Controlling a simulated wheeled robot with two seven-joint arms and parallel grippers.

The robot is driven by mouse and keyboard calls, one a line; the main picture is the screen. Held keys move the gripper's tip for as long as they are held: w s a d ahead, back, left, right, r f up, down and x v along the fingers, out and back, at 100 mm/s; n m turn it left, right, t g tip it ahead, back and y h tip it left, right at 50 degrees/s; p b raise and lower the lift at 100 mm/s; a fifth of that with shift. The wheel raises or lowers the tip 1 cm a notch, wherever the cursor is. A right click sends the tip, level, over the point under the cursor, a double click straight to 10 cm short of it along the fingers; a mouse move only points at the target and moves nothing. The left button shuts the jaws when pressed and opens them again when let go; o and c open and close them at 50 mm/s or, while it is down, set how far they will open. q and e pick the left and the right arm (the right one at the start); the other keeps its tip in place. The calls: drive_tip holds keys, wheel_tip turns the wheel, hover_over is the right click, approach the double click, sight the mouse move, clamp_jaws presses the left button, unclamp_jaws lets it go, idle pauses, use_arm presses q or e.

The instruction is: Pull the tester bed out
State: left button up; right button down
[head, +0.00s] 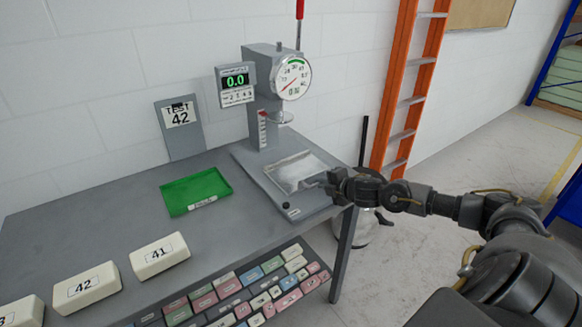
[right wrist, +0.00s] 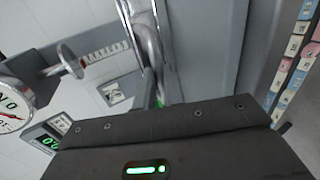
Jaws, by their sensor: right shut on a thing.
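The tester (head: 265,95) stands at the back right of the grey table, with a round dial and a display reading 0.0. Its tester bed (head: 296,170) is a pale metal tray low on the grey base, in front of the column and out from under the round press plate (head: 280,117). My right gripper (head: 328,184) reaches in from the right and is shut on the bed's near right edge. The exact contact is small and partly hidden by the gripper. In the right wrist view, the press plate (right wrist: 70,60) shows at upper left. My left gripper is out of view.
A green tray (head: 195,190) lies left of the tester. White foam blocks marked 42 (head: 86,287) and 41 (head: 159,256) sit at the front left. A TEST 42 sign (head: 180,125) stands behind.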

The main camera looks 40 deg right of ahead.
drive_tip(key=shift+s+p, duration=0.55)
drive_tip(key=shift+s, duration=2.15)
drive_tip(key=c, duration=1.9)
unclamp_jaws()
drive_tip(key=shift+s, duration=0.2)
drive_tip(key=shift+c, duration=0.2)
drive_tip(key=o, duration=0.6)
drive_tip(key=shift+w, duration=0.1)
drive_tip(key=p+v, duration=0.2)
drive_tip(key=v, duration=0.1)
drive_tip(key=p+v, duration=0.2)
drive_tip(key=shift+s+r+p, duration=0.25)
drive_tip(key=shift+r+p, duration=0.15)
